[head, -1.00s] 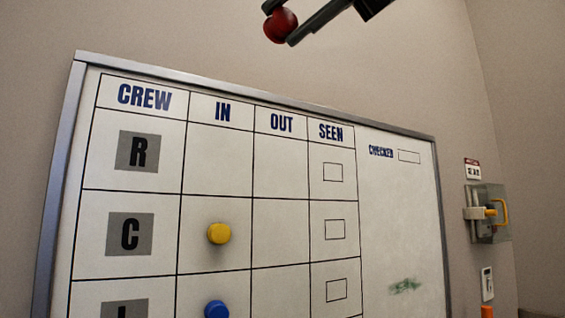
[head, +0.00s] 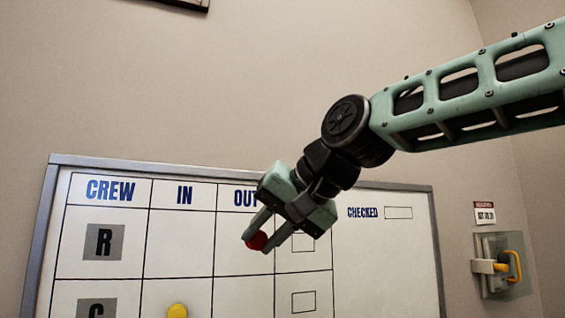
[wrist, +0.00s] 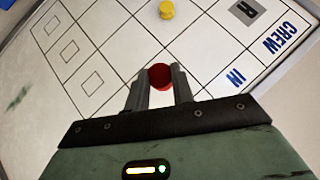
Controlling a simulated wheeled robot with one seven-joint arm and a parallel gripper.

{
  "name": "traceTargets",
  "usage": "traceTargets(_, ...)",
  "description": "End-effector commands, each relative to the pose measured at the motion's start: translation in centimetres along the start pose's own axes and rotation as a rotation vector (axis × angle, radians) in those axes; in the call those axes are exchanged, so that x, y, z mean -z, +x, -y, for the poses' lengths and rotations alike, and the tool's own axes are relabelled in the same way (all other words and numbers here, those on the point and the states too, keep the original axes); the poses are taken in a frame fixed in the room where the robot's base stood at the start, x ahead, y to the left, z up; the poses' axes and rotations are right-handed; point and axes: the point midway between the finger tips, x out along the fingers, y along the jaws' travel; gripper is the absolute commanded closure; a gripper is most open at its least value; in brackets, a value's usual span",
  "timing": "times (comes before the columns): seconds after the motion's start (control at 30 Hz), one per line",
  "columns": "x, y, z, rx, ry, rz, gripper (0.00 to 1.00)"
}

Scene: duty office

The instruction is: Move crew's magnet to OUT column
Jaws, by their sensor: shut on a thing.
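A red round magnet (head: 257,240) is held between the two fingers of my gripper (head: 258,238), which is shut on it. In the head view it overlaps the OUT column (head: 232,263) of the R row. I cannot tell whether it touches the board. In the wrist view the red magnet (wrist: 160,76) sits between the fingertips, with grid lines behind it. The whiteboard (head: 392,270) has CREW, IN and OUT headings, and my gripper covers the SEEN heading and part of OUT. The R row's IN cell (head: 179,243) is empty.
A yellow magnet (head: 177,311) sits in the C row's IN column, also seen in the wrist view (wrist: 166,9). A wall-mounted box with a yellow handle (head: 497,265) and a small calendar sign (head: 484,212) are right of the board.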

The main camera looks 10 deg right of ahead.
Motion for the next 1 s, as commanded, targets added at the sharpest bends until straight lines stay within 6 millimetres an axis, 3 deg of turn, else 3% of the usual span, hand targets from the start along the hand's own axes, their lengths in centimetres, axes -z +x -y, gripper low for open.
traceTargets(0.27, 0.7, 1.8, -0.6, -0.012, -0.015, 0.002, 1.0)
traceTargets(1.0, 5.5, 6.7, -0.5, -0.011, -0.014, 0.002, 1.0)
